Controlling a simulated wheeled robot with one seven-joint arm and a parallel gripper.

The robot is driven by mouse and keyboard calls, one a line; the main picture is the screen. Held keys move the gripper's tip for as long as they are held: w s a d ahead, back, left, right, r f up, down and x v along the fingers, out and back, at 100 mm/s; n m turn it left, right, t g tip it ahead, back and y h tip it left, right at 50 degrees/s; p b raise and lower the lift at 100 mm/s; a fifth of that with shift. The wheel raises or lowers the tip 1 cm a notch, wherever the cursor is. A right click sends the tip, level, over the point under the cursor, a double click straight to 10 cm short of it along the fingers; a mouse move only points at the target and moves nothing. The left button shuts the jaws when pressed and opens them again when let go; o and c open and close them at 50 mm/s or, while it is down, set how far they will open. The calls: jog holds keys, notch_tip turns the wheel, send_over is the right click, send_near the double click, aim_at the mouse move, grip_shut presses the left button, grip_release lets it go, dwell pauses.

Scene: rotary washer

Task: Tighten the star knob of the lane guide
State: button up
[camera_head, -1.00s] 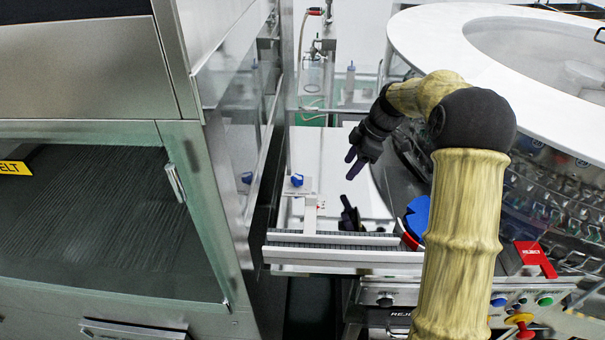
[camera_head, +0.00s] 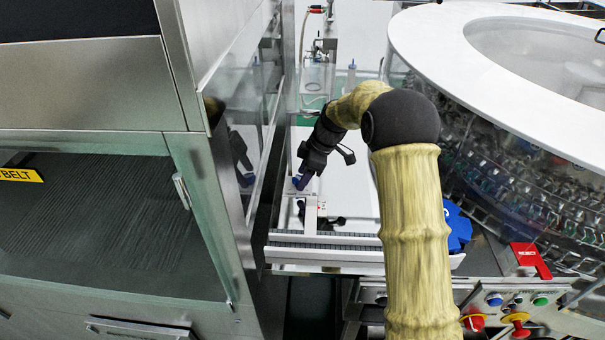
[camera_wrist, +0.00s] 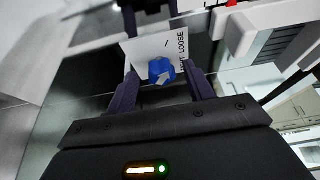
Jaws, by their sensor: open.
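The blue star knob (camera_head: 296,184) sits on a pale bracket of the lane guide (camera_head: 311,214), above the conveyor's left end; my gripper partly hides it in the head view. My gripper (camera_head: 302,180) is open at the knob. In the wrist view its two dark fingers (camera_wrist: 160,76) stand on either side of the knob, with gaps visible.
A glass-sided steel cabinet (camera_head: 190,230) stands close on the left and reflects my arm. The conveyor (camera_head: 330,243) runs below the knob. A blue star wheel (camera_head: 457,226), red reject plate (camera_head: 530,259) and round washer with white rim (camera_head: 430,40) are on the right.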

jog(key=shift+f, duration=0.2)
jog(key=shift+c, duration=0.2)
jog(key=c, duration=0.9)
